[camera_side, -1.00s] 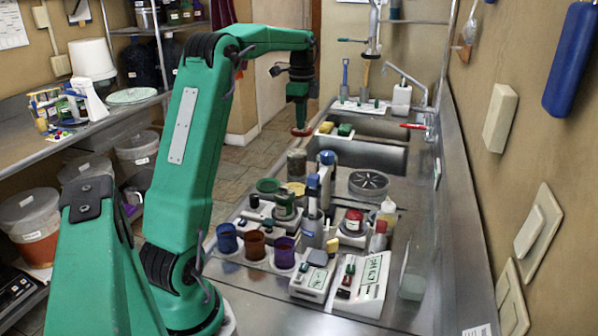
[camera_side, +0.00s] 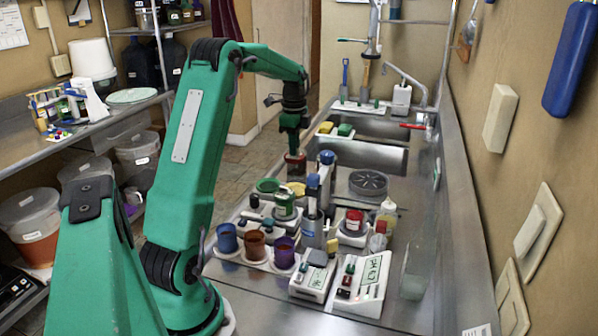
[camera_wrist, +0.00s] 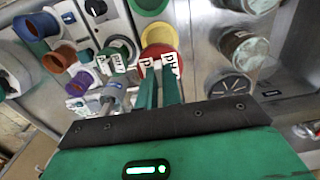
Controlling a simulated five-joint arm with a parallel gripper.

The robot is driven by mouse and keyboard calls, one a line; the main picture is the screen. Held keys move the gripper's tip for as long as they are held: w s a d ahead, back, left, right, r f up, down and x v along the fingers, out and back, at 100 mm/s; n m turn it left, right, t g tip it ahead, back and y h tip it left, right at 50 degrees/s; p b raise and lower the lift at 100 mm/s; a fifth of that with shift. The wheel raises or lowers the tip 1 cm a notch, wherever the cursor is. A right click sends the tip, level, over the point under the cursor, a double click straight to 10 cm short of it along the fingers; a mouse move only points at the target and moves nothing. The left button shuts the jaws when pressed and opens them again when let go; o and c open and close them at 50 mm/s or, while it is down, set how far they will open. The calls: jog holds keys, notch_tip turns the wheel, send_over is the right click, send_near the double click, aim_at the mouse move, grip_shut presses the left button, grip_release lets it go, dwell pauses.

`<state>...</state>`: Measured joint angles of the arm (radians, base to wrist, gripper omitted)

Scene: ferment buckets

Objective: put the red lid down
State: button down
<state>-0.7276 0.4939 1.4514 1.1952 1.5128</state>
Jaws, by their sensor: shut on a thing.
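My gripper (camera_side: 293,151) points down in the side view, shut on the red lid (camera_side: 295,158). The lid is right above or at the top of a jar (camera_side: 297,171) near the sink edge; I cannot tell if they touch. In the wrist view my gripper (camera_wrist: 158,68) has its fingers close together, and the red lid (camera_wrist: 149,54) shows partly behind them.
Blue (camera_side: 227,237), brown (camera_side: 255,244) and purple (camera_side: 284,252) cups stand in a rack at the front left. Blue-topped bottles (camera_side: 327,158) stand close to the right of my gripper. A round strainer (camera_side: 368,185) lies further right. The sink (camera_side: 365,155) is behind.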

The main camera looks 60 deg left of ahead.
jog(key=shift+f, duration=4.9)
jog(key=shift+f, duration=0.4)
jog(key=c, duration=1.6)
grip_release()
jog(key=shift+o, duration=0.2)
jog(key=shift+r, duration=0.1)
notch_tip(320, 180, up, 13)
jog(key=shift+f, duration=0.2)
